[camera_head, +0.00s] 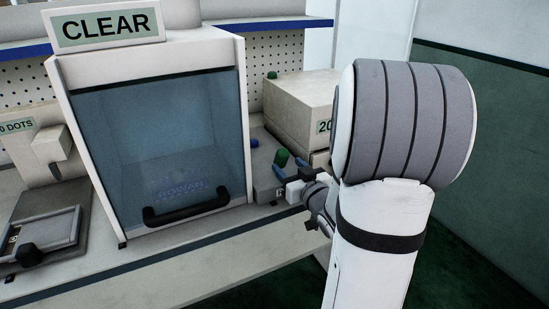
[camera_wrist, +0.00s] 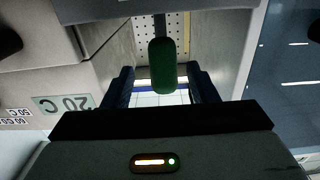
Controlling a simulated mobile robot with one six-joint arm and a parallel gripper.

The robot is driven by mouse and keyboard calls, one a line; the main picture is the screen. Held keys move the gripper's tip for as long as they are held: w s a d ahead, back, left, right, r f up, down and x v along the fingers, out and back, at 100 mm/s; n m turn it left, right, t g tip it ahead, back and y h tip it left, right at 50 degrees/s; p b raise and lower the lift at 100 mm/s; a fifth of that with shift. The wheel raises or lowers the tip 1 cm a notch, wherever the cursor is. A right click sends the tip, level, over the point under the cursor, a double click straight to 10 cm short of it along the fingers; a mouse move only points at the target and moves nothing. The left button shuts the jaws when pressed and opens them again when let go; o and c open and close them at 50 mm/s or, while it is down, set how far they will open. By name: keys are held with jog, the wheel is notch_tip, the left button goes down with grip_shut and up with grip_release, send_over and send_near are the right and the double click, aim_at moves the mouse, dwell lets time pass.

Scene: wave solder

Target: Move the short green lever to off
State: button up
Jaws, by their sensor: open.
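The short green lever (camera_head: 281,157) stands on a low grey box just right of the clear-fronted cabinet. Its green handle (camera_wrist: 162,66) also shows in the wrist view, between and a little beyond my two dark blue fingers. My gripper (camera_head: 290,171) is beside the lever in the head view, with a blue finger on either side of it. My gripper (camera_wrist: 162,88) is open in the wrist view, with gaps visible on both sides of the handle. The lever's base is hidden, and I cannot read any off mark.
A cabinet labelled CLEAR (camera_head: 160,150) with a black handle stands close on the left. A beige box (camera_head: 300,100) with a green knob on top stands behind. The bench's front edge (camera_head: 150,258) is below.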

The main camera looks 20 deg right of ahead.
jog(key=w, duration=0.6)
jog(key=shift+w+a, duration=0.2)
jog(key=shift+a, duration=0.05)
jog(key=shift+c, duration=0.2)
grip_shut()
jog(key=shift+d, duration=0.1)
